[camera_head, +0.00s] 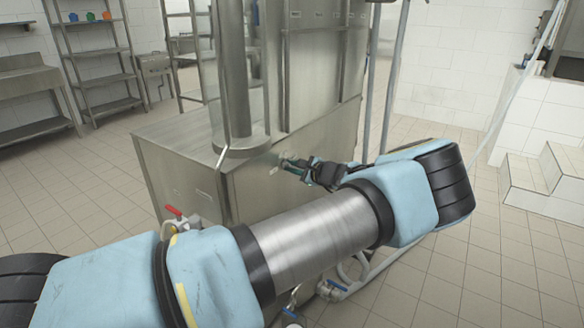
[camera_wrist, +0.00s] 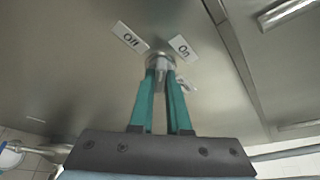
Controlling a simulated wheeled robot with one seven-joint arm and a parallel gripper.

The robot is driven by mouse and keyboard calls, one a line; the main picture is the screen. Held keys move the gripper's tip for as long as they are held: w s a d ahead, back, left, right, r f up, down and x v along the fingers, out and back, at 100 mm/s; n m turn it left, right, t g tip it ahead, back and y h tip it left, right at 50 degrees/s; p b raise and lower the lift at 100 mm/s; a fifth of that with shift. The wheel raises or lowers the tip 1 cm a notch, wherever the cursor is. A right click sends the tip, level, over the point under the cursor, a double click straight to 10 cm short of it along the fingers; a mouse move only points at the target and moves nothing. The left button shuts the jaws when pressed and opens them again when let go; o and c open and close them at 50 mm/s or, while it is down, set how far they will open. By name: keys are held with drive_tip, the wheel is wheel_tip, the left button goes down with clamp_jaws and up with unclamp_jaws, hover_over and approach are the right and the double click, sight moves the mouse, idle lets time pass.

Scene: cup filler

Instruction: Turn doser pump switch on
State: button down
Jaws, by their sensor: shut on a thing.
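The doser pump switch (camera_wrist: 160,60) is a small round metal knob on a steel panel in the wrist view. An "Off" label (camera_wrist: 129,38) is at its upper left and an "On" label (camera_wrist: 182,47) at its upper right. My gripper (camera_wrist: 161,75) has its two green fingers closed together on the knob. The fingers hide part of the knob, and I cannot tell exactly which label it points to. In the head view my gripper (camera_head: 285,163) is at the steel machine's (camera_head: 190,180) right-hand face, and the switch itself is hidden or too small to make out.
A red-handled valve (camera_head: 173,211) and pipes (camera_head: 345,285) are low by the machine, near my arm. A third label (camera_wrist: 186,86) sits partly behind the fingers. White tiled steps (camera_head: 545,180) stand at the right. The tiled floor at the lower right is clear.

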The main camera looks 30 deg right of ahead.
drive_tip(key=m+g+y, duration=0.1)
drive_tip(key=m, duration=0.2)
drive_tip(key=shift+w+d+r, duration=0.1)
drive_tip(key=shift+d, duration=0.05)
drive_tip(key=m+g+y, duration=0.1)
drive_tip(key=m, duration=0.1)
drive_tip(key=shift+m+g+y+b, duration=0.3)
drive_tip(key=shift+m+y, duration=0.1)
idle(0.4)
drive_tip(key=c, duration=0.9)
unclamp_jaws()
drive_tip(key=shift+d, duration=0.1)
drive_tip(key=b+v, duration=0.3)
drive_tip(key=v, duration=0.7)
drive_tip(key=shift+s+d, duration=0.25)
drive_tip(key=shift+s, duration=0.05)
